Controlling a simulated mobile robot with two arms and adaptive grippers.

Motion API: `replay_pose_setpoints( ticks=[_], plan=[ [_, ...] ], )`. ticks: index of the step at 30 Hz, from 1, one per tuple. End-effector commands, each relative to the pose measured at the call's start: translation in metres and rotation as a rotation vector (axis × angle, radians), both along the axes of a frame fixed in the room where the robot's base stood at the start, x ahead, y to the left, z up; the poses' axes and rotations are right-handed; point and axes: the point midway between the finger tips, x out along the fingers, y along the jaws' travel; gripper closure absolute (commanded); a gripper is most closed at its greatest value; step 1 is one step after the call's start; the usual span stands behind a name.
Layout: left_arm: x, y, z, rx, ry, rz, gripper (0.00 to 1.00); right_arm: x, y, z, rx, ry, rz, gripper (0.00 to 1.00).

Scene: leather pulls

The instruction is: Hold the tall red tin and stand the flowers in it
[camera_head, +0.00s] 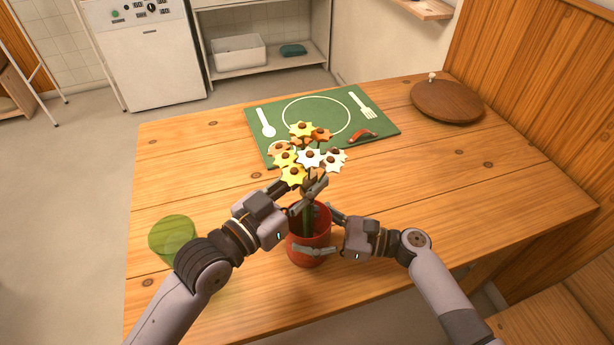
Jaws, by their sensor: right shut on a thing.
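The tall red tin (308,249) stands near the front of the wooden table. My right gripper (331,232) is shut on it from the right, fingers against its wall. The bunch of flowers (309,157), yellow, white and orange with brown centres, is upright above the tin. Its green stems reach down into the tin's mouth; where they end is hidden. My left gripper (302,189) is at the stems just below the blooms, above the rim. Its fingers overlap the stems, and I cannot tell whether they grip them.
A green translucent cup (173,237) stands at the table's left, close to my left arm. A green placemat (371,113) with printed cutlery lies behind the flowers, with a red-brown curved object (362,136) on it. A round wooden lid (447,101) lies back right. The right tabletop is clear.

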Motion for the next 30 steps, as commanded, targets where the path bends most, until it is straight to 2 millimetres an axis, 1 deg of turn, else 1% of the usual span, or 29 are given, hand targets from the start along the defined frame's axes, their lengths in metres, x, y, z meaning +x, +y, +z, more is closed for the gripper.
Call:
replay_pose_setpoints(
  ticks=[1,8,16,19,23,30],
  plan=[
    [0.0,0.0,0.001,-0.001,-0.002,0.0,0.7,0.0,0.0,0.0,0.001,0.0,0.0,0.58],
    [0.0,0.0,0.003,-0.003,-0.007,0.0,0.54,0.0,0.0,0.0,0.0,0.0,-0.001,0.58],
    [0.0,0.0,0.003,-0.003,-0.007,0.0,0.54,0.001,0.0,0.0,0.0,-0.001,-0.002,0.58],
    [-0.003,0.003,0.003,-0.003,-0.006,0.001,0.54,0.001,0.0,0.0,0.0,-0.001,-0.002,0.58],
    [-0.016,0.015,0.001,0.0,-0.006,0.001,0.54,0.001,0.0,0.0,0.0,-0.001,-0.002,0.58],
    [-0.055,0.051,0.0,0.002,-0.003,0.0,0.54,0.001,0.0,0.0,0.0,-0.001,-0.002,0.58]
  ],
)
